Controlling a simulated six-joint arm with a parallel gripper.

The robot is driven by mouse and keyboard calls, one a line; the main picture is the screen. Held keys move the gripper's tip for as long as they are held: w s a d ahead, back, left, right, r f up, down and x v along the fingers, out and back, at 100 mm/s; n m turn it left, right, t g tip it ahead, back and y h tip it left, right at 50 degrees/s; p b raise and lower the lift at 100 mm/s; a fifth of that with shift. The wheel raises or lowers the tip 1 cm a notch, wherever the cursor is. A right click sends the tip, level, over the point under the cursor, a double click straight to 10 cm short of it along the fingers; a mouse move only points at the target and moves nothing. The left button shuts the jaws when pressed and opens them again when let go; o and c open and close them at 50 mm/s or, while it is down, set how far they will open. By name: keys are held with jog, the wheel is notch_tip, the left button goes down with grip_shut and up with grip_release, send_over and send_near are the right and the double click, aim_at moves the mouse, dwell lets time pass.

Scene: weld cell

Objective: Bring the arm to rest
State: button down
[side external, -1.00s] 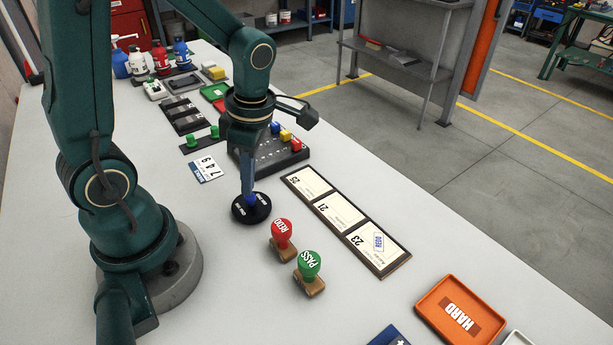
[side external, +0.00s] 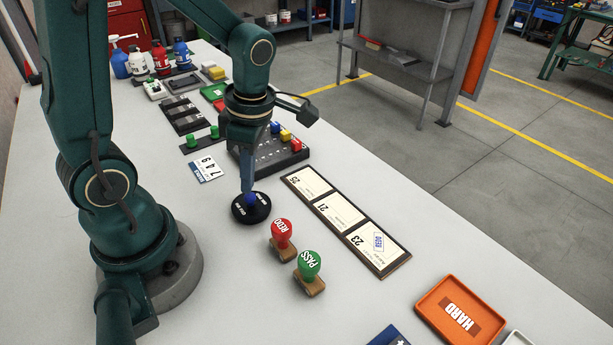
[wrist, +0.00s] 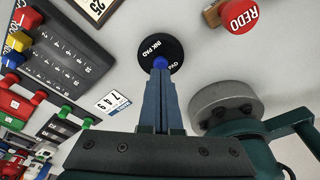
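My gripper (side external: 247,188) points down at the round black ink pad (side external: 240,215) on the table. A blue knob (side external: 250,200) stands up from the middle of the ink pad, just under my fingertips. In the wrist view the narrow fingers (wrist: 161,72) run close together towards the blue knob (wrist: 160,62), with the black ink pad (wrist: 161,40) beyond them. The pad lies flat on the table. I cannot tell whether the fingertips touch the knob or how far apart they are.
The red REDO stamp (side external: 282,231) and green PASS stamp (side external: 309,264) stand close by. Framed number cards (side external: 338,213) lie to the right. A dark block with coloured pegs (side external: 270,153) stands behind my gripper. An orange HARD tray (side external: 460,310) is front right.

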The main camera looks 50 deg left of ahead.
jog(key=shift+r, duration=2.8)
jog(key=s+d+r+m+t, duration=0.1)
jog(key=d+r+m+t, duration=0.1)
jog(key=m, duration=1.1)
jog(key=s+d+r+m+t+h, duration=0.1)
jog(key=d+m+t, duration=0.3)
jog(key=m, duration=1)
jog(key=shift+s+d+r+t, duration=0.25)
jog(key=shift+s+r+t, duration=0.2)
jog(key=shift+r, duration=0.3)
